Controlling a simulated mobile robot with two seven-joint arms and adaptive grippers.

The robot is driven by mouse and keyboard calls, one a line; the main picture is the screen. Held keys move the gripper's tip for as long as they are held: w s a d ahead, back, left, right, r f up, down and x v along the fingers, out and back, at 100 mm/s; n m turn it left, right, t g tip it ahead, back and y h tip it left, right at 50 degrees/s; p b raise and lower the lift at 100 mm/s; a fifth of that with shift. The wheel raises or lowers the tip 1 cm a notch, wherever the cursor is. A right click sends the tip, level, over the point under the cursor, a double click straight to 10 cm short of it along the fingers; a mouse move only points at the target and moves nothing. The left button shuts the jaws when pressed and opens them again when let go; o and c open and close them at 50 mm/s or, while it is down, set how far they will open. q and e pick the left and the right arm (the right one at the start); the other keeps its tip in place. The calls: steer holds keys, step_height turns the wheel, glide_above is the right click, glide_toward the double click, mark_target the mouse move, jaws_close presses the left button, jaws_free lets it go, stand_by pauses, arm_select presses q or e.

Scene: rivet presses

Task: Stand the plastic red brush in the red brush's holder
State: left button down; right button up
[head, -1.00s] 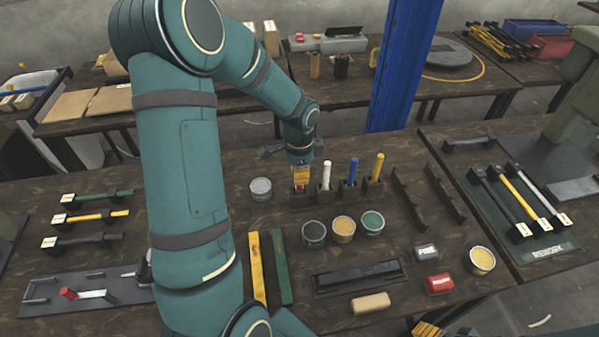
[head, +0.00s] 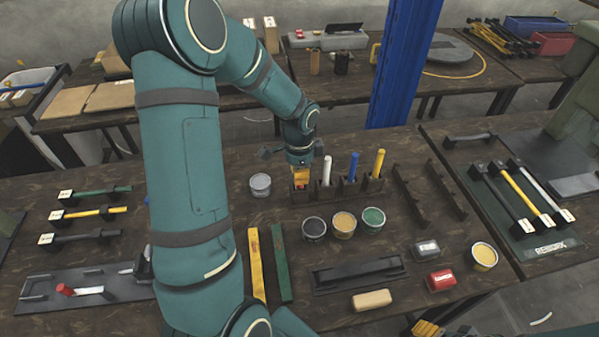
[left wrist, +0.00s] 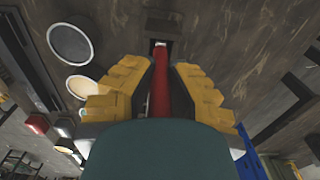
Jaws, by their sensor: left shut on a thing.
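My left gripper (head: 300,175) is shut on the red brush and points down over the left end of the row of dark holders. In the left wrist view, the brush's red handle (left wrist: 160,85) runs between the yellow fingers (left wrist: 160,95) towards a dark holder (left wrist: 162,20). In the head view the fingers cover most of the brush. I cannot tell whether its lower end is fully inside the leftmost holder (head: 300,196). My right gripper (head: 427,328) shows only partly at the bottom edge; its opening is unclear.
White (head: 327,168), blue (head: 353,166) and yellow (head: 378,162) handles stand upright in the holders to the right. A grey can (head: 260,185) is close on the left. Black (head: 314,228), ochre (head: 343,226) and green (head: 373,219) paint cans stand in front.

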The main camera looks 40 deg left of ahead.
arm_select(q)
steer(key=shift+f, duration=0.15)
steer(key=c, duration=1)
jaws_free()
